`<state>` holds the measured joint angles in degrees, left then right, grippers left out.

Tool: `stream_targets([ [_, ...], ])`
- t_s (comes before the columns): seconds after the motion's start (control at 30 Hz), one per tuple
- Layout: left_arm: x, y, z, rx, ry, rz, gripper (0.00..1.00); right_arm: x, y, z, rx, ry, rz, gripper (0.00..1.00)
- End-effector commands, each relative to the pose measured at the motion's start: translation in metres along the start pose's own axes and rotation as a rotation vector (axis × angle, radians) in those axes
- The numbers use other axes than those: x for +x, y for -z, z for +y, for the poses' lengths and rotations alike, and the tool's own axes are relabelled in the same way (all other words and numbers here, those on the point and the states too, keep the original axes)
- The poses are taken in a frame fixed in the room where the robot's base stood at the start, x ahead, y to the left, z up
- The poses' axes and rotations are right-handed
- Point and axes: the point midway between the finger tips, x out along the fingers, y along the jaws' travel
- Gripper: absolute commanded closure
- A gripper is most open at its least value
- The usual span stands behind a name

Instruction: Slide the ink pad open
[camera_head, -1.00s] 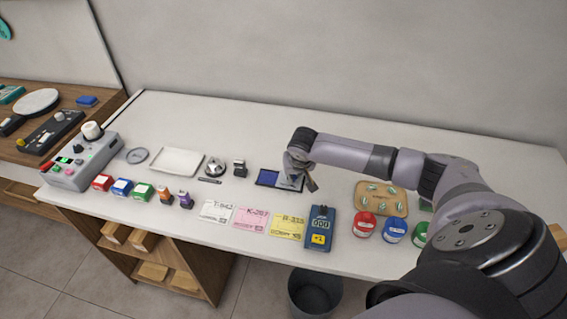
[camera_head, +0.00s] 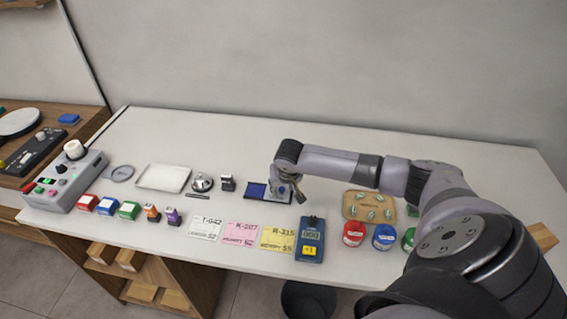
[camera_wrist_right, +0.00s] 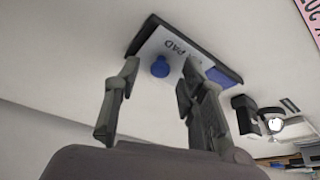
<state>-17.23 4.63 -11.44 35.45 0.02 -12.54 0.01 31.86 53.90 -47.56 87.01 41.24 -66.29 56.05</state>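The ink pad (camera_head: 253,190) lies on the counter, left of and under my right gripper in the head view. It is a flat dark tray with a pale lid lettered "PAD" (camera_wrist_right: 178,52) and a round blue knob (camera_wrist_right: 160,67) on the lid. A strip of blue pad (camera_wrist_right: 219,75) shows beside the lid, so it is partly open. My right gripper (camera_head: 299,193) is low over the lid. In the right wrist view its fingers (camera_wrist_right: 160,72) are apart, one on each side of the knob; whether they touch it I cannot tell. My left gripper is out of view.
A wooden tray (camera_head: 350,213) and several coloured jars (camera_head: 354,235) stand to the right. A bell (camera_head: 203,183) and a white tray (camera_head: 163,178) are to the left. The counter behind is clear.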

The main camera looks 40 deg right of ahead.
Motion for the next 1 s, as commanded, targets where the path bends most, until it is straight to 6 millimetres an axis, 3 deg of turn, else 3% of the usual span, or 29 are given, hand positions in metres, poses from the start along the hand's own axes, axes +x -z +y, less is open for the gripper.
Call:
stream_targets([
  [0.17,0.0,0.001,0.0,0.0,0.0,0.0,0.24,-0.02,0.001,0.0,-0.002,0.001,0.001,0.62],
  [0.6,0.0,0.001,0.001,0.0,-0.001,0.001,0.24,-0.105,0.001,0.0,-0.001,0.001,0.001,0.62],
  [1.0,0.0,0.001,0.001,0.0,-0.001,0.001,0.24,-0.118,0.0,0.0,0.0,-0.001,0.0,0.62],
])
